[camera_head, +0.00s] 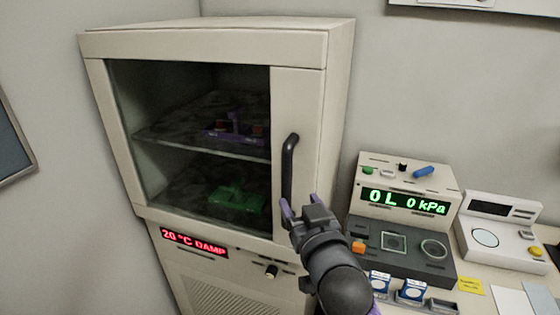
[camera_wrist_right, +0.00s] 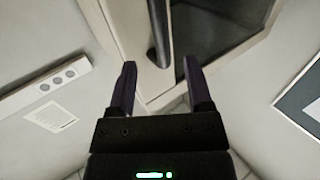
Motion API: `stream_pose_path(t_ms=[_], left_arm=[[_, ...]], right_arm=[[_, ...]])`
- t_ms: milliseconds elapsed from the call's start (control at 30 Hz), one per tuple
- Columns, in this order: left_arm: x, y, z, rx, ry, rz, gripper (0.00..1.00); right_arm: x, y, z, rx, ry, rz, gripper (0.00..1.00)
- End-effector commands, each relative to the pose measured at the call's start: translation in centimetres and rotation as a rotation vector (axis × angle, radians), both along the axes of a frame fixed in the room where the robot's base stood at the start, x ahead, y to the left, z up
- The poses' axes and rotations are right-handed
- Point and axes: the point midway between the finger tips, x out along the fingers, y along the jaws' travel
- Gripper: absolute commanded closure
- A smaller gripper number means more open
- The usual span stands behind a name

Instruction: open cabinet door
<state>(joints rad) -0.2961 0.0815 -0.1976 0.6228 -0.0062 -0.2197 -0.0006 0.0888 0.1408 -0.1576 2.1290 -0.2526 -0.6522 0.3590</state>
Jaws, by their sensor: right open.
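The beige cabinet (camera_head: 190,45) stands at the left with its door (camera_head: 300,100) shut. The door has a dark glass window and a black vertical handle (camera_head: 288,165) on its right side. My right gripper (camera_head: 291,207) is open and empty at the handle's lower end. In the right wrist view the handle (camera_wrist_right: 160,35) lines up with the gap between my right fingertips (camera_wrist_right: 160,75), its lower end around tip level. I cannot tell whether the fingers touch it. My left gripper is not in view.
Inside the cabinet are a purple rack (camera_head: 235,130) on the shelf and a green rack (camera_head: 237,197) below. A red display (camera_head: 194,243) reads "20 °C DAMP". To the right, a device with a green display (camera_head: 404,201) and a white instrument (camera_head: 490,235) stand on the bench.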

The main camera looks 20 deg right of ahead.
Motion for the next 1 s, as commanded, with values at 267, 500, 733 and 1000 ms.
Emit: stream_pose_path(t_ms=[267, 500, 733, 1000], left_arm=[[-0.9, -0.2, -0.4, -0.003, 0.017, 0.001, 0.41], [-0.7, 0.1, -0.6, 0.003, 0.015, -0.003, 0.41], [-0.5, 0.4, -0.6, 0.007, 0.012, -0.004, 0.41], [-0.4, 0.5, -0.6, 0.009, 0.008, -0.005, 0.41]], right_arm=[[6.1, 0.0, -0.2, -0.001, -0.002, 0.0, 0.35], [9.3, 0.0, -0.2, -0.001, -0.001, 0.0, 0.35], [9.6, 0.0, -0.2, -0.001, 0.0, 0.001, 0.35], [9.6, 0.0, -0.2, 0.0, 0.0, 0.001, 0.73]])
